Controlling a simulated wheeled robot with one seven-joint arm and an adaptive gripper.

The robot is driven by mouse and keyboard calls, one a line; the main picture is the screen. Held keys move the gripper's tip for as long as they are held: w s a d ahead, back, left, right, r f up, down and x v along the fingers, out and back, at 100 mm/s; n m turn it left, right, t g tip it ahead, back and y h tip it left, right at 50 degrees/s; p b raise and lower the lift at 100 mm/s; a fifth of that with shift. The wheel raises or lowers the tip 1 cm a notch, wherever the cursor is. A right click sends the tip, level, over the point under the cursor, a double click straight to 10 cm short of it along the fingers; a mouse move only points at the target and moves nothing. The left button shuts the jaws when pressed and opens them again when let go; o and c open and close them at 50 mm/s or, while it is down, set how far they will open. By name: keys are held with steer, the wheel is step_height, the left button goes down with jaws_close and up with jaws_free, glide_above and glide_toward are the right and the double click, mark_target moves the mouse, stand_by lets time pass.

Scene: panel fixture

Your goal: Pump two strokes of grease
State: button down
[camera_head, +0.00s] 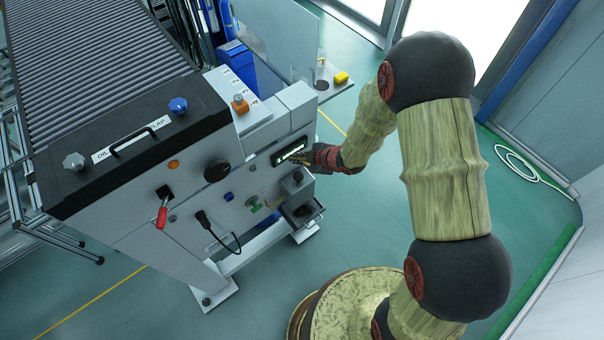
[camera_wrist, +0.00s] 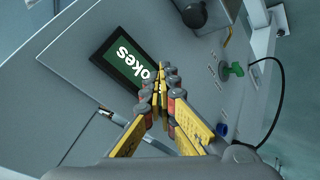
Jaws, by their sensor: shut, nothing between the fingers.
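A dark-framed display (camera_head: 289,151) is on the machine's front panel. In the wrist view the display (camera_wrist: 125,60) shows white letters "okes" on green; the rest is hidden behind my fingers. My gripper (camera_head: 296,160) is in front of the panel beside the display. In the wrist view its fingertips (camera_wrist: 162,75) are together with nothing between them, overlapping the display's end; whether they touch it I cannot tell. A grey box with a dark round part (camera_head: 297,181) sits below the display; it also shows in the wrist view (camera_wrist: 193,14). No pump lever is clearly visible.
A small tray (camera_head: 301,212) juts out below the grey box. Open floor lies in front.

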mark_target(295, 175)
steer(key=shift+w+a+r, duration=0.1)
steer(key=shift+a+r, duration=0.1)
stand_by(0.3)
step_height(295, 175, down, 9)
steer(key=b, duration=0.7)
steer(key=shift+r, duration=0.1)
steer(key=shift+f, duration=0.2)
stand_by(1.0)
steer(key=shift+f+b, duration=0.25)
steer(key=shift+b, duration=0.1)
steer(key=shift+f+b, duration=1.05)
steer(key=shift+f, duration=0.2)
stand_by(1.3)
steer(key=shift+r, duration=0.1)
steer(key=shift+r+p, duration=1.3)
steer(key=shift+r, duration=0.3)
